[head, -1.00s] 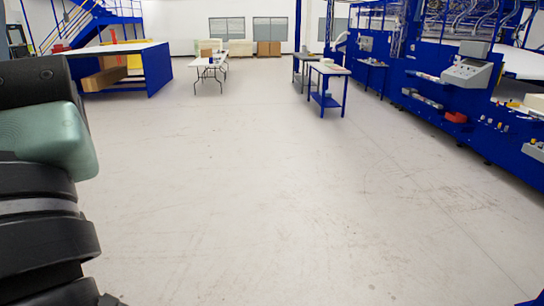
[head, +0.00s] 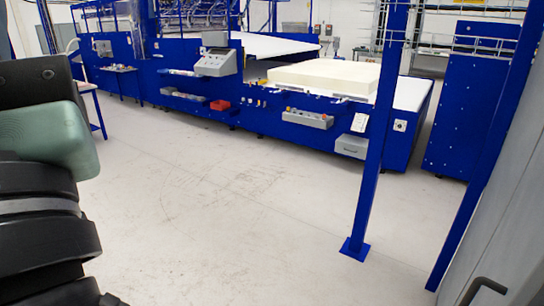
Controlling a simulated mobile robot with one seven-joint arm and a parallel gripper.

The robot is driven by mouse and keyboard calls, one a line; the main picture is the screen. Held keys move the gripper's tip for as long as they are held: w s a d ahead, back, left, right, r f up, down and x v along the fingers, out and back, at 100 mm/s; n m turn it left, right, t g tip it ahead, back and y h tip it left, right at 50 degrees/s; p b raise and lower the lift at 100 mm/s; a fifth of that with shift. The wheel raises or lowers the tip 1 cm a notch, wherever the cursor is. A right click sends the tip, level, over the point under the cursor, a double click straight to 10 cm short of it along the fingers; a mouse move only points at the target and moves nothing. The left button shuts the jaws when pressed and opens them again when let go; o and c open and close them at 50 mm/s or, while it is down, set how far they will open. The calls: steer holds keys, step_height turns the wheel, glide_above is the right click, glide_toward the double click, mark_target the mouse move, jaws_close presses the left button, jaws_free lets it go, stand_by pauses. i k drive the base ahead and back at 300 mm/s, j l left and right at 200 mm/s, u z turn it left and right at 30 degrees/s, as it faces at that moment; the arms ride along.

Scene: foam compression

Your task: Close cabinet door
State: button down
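A tall grey panel (head: 505,215) stands at the right edge, close to me, with a dark bent handle (head: 485,288) low on it. It is cut off by the frame, so I cannot tell if it is the cabinet door, or whether it is open or shut. No other cabinet is clearly in view. My arm's black and green links fill the left edge. My gripper is out of view.
A blue post (head: 378,165) stands on the floor at right, with a second blue post (head: 490,150) beside the panel. A long blue machine (head: 265,120) bearing a pale foam block (head: 325,76) runs across the back. The pale floor (head: 230,220) in the middle is clear.

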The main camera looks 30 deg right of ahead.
mark_target(510, 272)
steer(key=i+z, duration=0.15)
steer(key=z, duration=0.25)
steer(key=i+z, duration=0.15)
steer(key=z, duration=0.3)
steer(key=i+j+z, duration=0.1)
steer(key=z, duration=0.3)
steer(key=i+j+z, duration=0.1)
steer(key=z, duration=0.35)
steer(key=j, duration=0.1)
